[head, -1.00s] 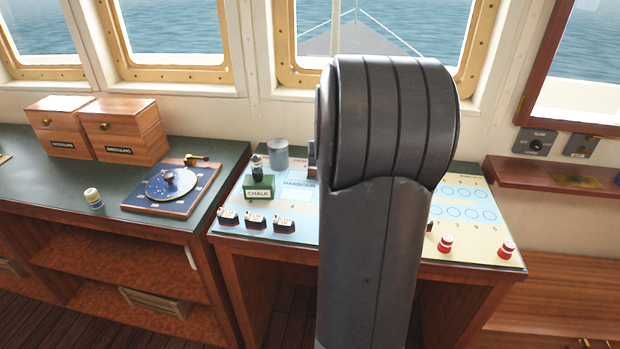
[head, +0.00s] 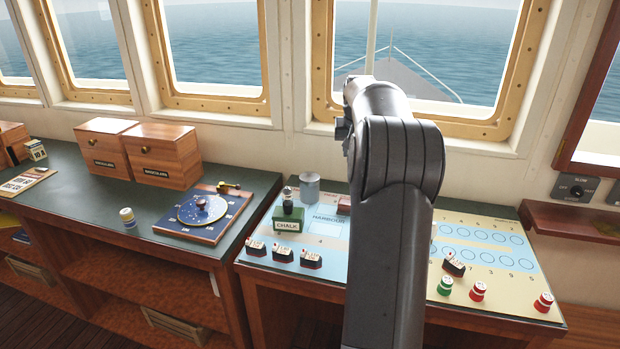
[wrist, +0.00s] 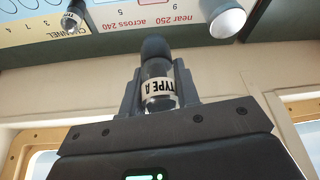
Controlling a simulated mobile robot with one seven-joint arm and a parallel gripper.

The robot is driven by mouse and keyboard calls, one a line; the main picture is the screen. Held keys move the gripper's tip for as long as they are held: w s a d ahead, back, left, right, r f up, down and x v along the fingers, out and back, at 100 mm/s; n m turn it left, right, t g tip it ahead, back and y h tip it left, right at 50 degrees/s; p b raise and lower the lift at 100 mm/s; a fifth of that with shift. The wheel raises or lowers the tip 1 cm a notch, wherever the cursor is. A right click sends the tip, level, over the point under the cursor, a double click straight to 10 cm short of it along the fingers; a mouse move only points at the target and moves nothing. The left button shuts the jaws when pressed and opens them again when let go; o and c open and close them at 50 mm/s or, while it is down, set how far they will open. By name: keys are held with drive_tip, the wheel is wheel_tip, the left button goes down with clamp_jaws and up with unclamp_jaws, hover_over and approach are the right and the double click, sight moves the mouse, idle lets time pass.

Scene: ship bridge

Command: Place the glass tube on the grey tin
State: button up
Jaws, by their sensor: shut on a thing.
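In the wrist view, my gripper (wrist: 155,75) is shut on the glass tube (wrist: 157,95), a clear tube with a dark cap and a "TYPE A" label. In the head view my arm hides the tube and most of the gripper. The grey tin (head: 309,188) is a short cylinder at the back of the chart console, behind the green chalk box. A grey rounded thing, apparently this tin, shows at the upper right of the wrist view (wrist: 228,20), apart from the held tube.
The green chalk box (head: 288,221) has a dark-topped piece at it. Red and green pieces (head: 478,291) stand at the right. Wooden boxes (head: 163,153) and a dial board (head: 203,212) occupy the left counter.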

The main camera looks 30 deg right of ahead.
drive_tip(key=w+r, duration=0.2)
drive_tip(key=w, duration=0.3)
hover_over(310, 175)
wheel_tip(310, 175, down, 7)
drive_tip(key=shift+s+r, duration=0.1)
drive_tip(key=shift+a+f, duration=0.1)
drive_tip(key=shift+f, duration=2)
drive_tip(key=o, duration=0.9)
drive_tip(key=shift+f, duration=0.15)
drive_tip(key=shift+o, duration=0.3)
